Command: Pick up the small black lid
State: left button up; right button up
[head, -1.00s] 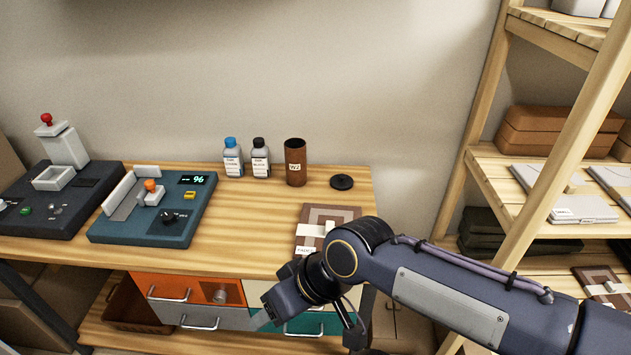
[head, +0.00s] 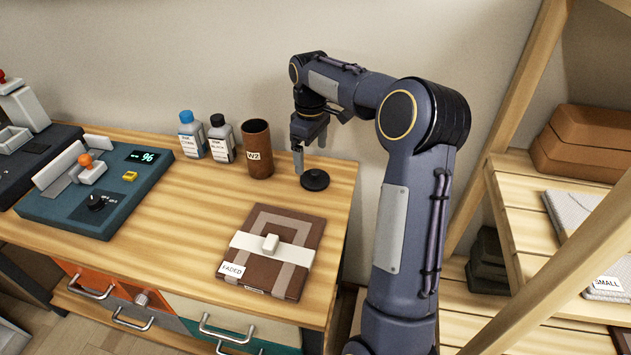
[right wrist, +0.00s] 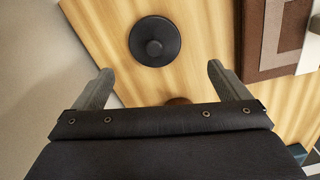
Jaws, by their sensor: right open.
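The small black lid (head: 315,180) lies flat on the wooden table, right of the brown cup. It is round with a raised knob in its middle. In the right wrist view the lid (right wrist: 155,41) lies beyond the fingertips, roughly centred between them. My right gripper (head: 311,158) points down just above the lid at its back side. In the right wrist view its two fingers (right wrist: 155,80) are spread wide with nothing between them. My left gripper is not in view.
A brown cup (head: 257,149) marked W2 stands close left of the lid. A blue-capped bottle (head: 192,135) and a black-capped bottle (head: 221,140) stand further left. A brown parcel marked FADED (head: 271,250) lies in front. A wooden shelf (head: 510,190) rises at the right.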

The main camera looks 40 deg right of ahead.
aim_at(315, 172)
jog(key=f, duration=0.4)
jog(key=d+f, duration=0.1)
jog(key=f, duration=0.1)
jog(key=shift+s+f+b, duration=0.25)
jog(key=shift+f+b, duration=0.1)
jog(key=shift+f, duration=0.4)
jog(key=c, duration=1)
jog(key=shift+r, duration=0.15)
jog(key=shift+c, duration=0.2)
